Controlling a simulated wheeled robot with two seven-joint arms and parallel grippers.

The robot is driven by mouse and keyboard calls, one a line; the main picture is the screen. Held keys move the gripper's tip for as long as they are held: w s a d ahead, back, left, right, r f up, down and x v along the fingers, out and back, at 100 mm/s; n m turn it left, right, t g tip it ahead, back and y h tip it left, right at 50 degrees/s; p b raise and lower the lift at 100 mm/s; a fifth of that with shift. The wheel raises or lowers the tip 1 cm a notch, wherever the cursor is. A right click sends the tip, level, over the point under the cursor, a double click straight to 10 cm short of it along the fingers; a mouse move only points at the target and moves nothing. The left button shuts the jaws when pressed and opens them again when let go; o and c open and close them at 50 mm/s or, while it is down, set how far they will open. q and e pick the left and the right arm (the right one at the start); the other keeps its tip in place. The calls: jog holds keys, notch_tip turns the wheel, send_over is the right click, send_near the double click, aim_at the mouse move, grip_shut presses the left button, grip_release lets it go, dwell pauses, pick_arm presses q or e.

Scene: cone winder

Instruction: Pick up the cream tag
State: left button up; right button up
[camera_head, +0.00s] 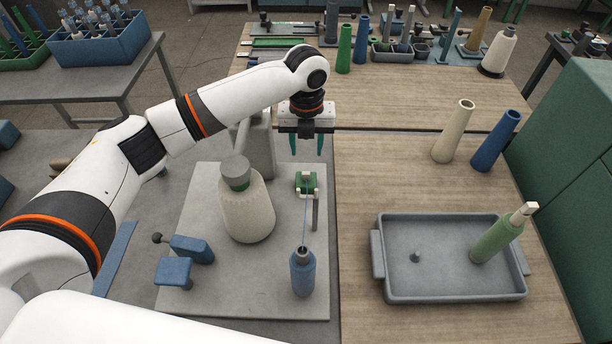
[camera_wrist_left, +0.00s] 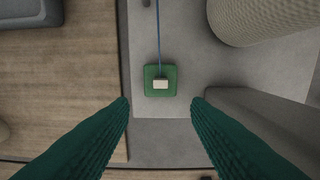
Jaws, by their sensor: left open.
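The small cream tag (camera_wrist_left: 161,84) lies on a green square pad (camera_wrist_left: 152,92), with a blue thread (camera_wrist_left: 158,40) running up to it in the left wrist view. In the head view the green pad (camera_head: 303,187) with cream parts (camera_head: 306,175) sits on the grey machine plate, and the thread leads to a blue bobbin (camera_head: 303,273). My left gripper (camera_head: 307,150) is open and empty, pointing down above the pad. In the left wrist view its green fingers (camera_wrist_left: 160,103) are spread, with the tag between and slightly beyond the tips. My right gripper is not in view.
A large cream yarn cone (camera_head: 246,212) stands close left of the pad. Blue blocks (camera_head: 190,250) are at the plate's left. A grey tray (camera_head: 385,292) holds a green bobbin (camera_head: 497,238) with a cream tip. Cream (camera_head: 453,132) and blue (camera_head: 495,142) tubes stand behind it.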

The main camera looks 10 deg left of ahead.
aim_at(306, 176)
pick_arm(q)
notch_tip(306, 176, down, 3)
jog(key=shift+r, duration=0.15)
jog(key=f+p, duration=0.1)
jog(key=f, duration=0.3)
jog(key=shift+s+f, duration=0.15)
jog(key=shift+s, duration=0.05)
jog(key=shift+f, duration=0.45)
jog(key=c, duration=0.8)
